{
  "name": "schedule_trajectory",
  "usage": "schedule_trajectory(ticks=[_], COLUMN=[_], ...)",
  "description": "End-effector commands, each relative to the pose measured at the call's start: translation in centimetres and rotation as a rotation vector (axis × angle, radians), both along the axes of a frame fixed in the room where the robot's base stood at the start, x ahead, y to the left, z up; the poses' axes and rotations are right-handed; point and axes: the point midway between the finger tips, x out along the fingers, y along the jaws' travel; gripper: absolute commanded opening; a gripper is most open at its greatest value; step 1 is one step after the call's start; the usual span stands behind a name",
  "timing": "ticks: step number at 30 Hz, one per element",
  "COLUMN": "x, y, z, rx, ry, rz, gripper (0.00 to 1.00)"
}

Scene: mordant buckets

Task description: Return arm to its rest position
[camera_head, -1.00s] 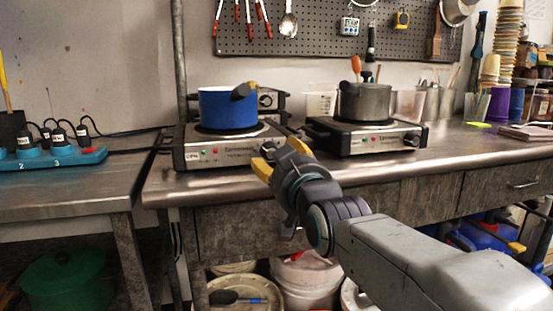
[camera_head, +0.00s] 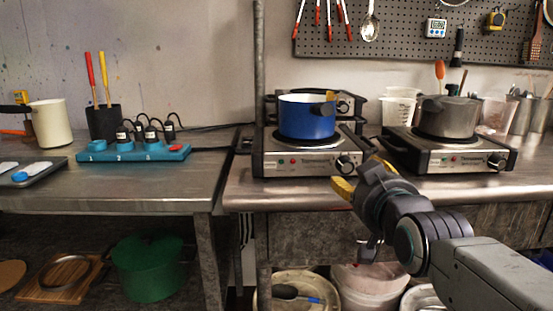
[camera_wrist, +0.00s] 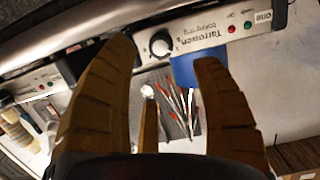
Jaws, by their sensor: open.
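My gripper (camera_head: 345,187) is at the front edge of the right-hand bench in the head view, in front of the gap between the two hot plates. My arm reaches in from the lower right, bent and extended. In the wrist view my gripper (camera_wrist: 163,70) has its yellow-brown fingers spread apart with nothing between them. Beyond the fingers, the wrist view shows a hot plate's front panel (camera_wrist: 195,42), upside down, with a knob and indicator lights.
A blue pot (camera_head: 306,119) sits on the left hot plate (camera_head: 300,163). A grey pot (camera_head: 447,118) sits on the right hot plate (camera_head: 455,155). A blue power strip (camera_head: 130,153) lies on the left bench (camera_head: 130,185). Buckets (camera_head: 365,285) stand below the right bench.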

Motion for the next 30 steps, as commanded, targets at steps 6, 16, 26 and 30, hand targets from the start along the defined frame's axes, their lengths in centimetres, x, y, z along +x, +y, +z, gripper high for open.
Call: schedule_trajectory(ticks=[6,16,26,30], x=[-2.7,-7.9,-14.6,-17.7], y=[0.0,-0.1,-0.1,-0.1], z=[2.5,4.2,6.7,8.0], rx=[-0.007,-0.015,-0.022,-0.024], ry=[0.182,0.454,0.727,0.839], rz=[0.001,0.004,0.011,0.015], gripper=[0.60,0.60,0.60,0.60])
